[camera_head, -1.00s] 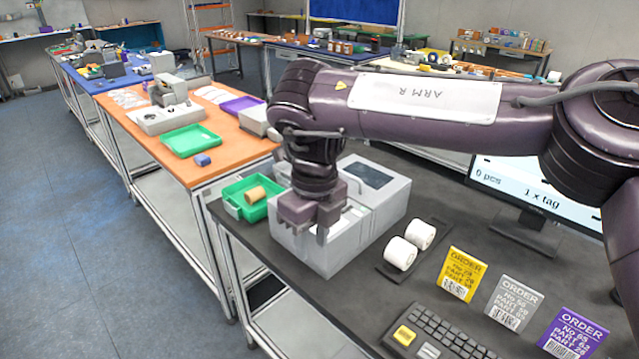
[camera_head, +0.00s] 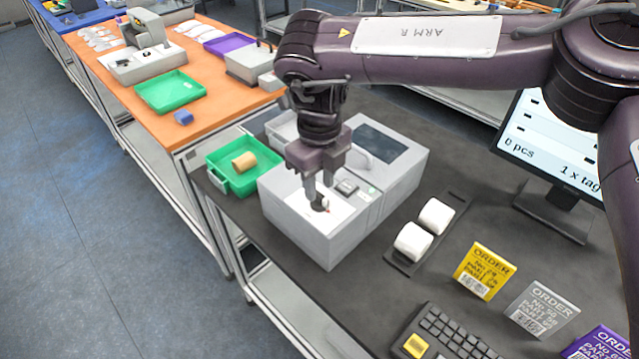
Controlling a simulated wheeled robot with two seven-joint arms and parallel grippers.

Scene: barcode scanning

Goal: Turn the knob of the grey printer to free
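The grey printer (camera_head: 392,205) stands on the dark table in the middle of the camera_head view. Its white inner deck shows in front of a dark window panel. A small dark knob (camera_head: 319,204) is on that deck. My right gripper (camera_head: 319,195) points down over the deck with its fingertips at the knob. The two fingers stand a little apart, with the knob at their tips. I cannot tell whether they grip it. The fingers hide part of the knob, so its setting cannot be read. My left gripper is not in view.
Two white label rolls (camera_head: 424,229) lie right of the printer. A green tray (camera_head: 243,180) with a tan roll stands to its left. Order cards (camera_head: 484,272), a keyboard (camera_head: 455,335) and a monitor (camera_head: 552,150) are on the right.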

